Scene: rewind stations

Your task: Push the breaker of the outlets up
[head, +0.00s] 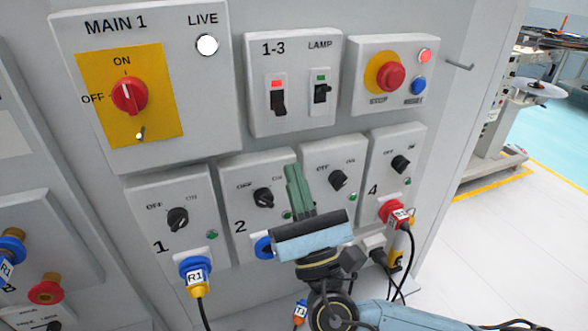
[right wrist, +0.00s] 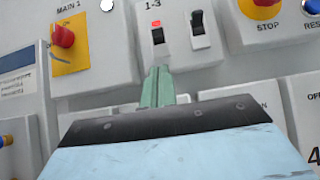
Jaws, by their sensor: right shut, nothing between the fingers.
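The outlet breaker, labelled 1-3 (head: 278,102), sits in a white box on the panel. Its black lever is down and its window shows red; it also shows in the right wrist view (right wrist: 158,35). My right gripper (head: 292,172) is shut and empty, its green fingers pointing up at the panel below the breaker box. In the right wrist view the fingertips (right wrist: 158,72) appear just below the breaker lever. I cannot tell if they touch the panel. My left gripper is not in view.
The LAMP breaker (head: 321,90) beside it shows green. The red main switch (head: 129,95) points to ON, and the LIVE light (head: 207,44) is white. A red stop button (head: 391,76) is at the right. Outlet boxes with knobs, such as box 1 (head: 158,222), sit below.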

